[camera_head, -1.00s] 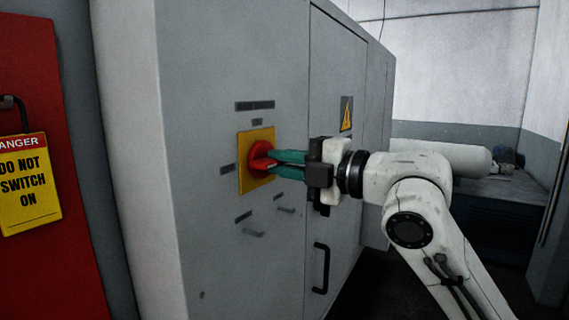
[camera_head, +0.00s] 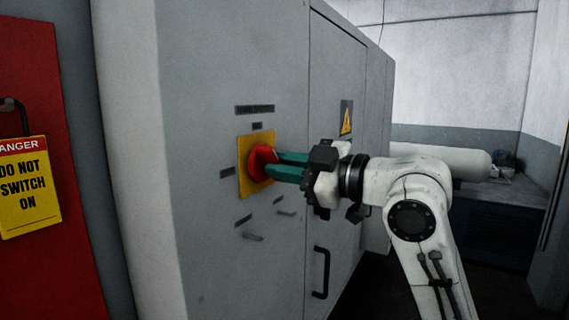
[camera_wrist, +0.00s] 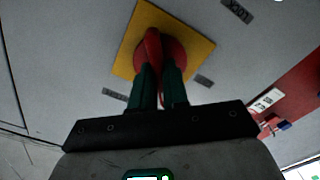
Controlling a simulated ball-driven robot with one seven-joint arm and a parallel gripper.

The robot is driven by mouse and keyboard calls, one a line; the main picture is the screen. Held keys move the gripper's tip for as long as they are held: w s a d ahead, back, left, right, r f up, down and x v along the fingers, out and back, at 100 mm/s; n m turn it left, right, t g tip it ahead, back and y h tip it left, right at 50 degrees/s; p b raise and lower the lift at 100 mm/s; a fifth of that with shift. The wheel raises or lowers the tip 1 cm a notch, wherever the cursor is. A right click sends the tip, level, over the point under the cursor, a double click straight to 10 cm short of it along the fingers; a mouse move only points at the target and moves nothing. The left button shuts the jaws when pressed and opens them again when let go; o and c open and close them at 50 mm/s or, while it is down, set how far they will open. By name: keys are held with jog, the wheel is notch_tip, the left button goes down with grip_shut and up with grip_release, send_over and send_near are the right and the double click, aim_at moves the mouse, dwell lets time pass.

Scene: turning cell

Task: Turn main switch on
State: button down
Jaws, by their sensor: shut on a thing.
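The main switch (camera_head: 256,164) is a red rotary knob with a raised handle, on a square yellow plate (camera_head: 246,186) on the grey cabinet's side. My gripper (camera_head: 277,164) reaches it from the right, its green fingers shut on the red handle. The wrist view shows the switch (camera_wrist: 154,42) ahead, with its handle between the fingertips of my gripper (camera_wrist: 158,72). The fingers hide part of the knob, and I cannot read any position marks.
The grey cabinet (camera_head: 215,80) has small dark labels, two small levers below the switch and a black door handle (camera_head: 320,272). A yellow "Danger, do not switch on" sign (camera_head: 28,190) hangs on a red panel (camera_head: 75,265) at left. A bench stands behind my arm.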

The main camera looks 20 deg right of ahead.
jog(key=shift+r+m+p, duration=0.1)
jog(key=shift+m+p, duration=1.75)
jog(key=shift+m, duration=1.95)
jog(key=c, duration=1.1)
grip_release()
jog(key=shift+w+a, duration=0.1)
jog(key=b+v, duration=0.3)
jog(key=v, duration=0.8)
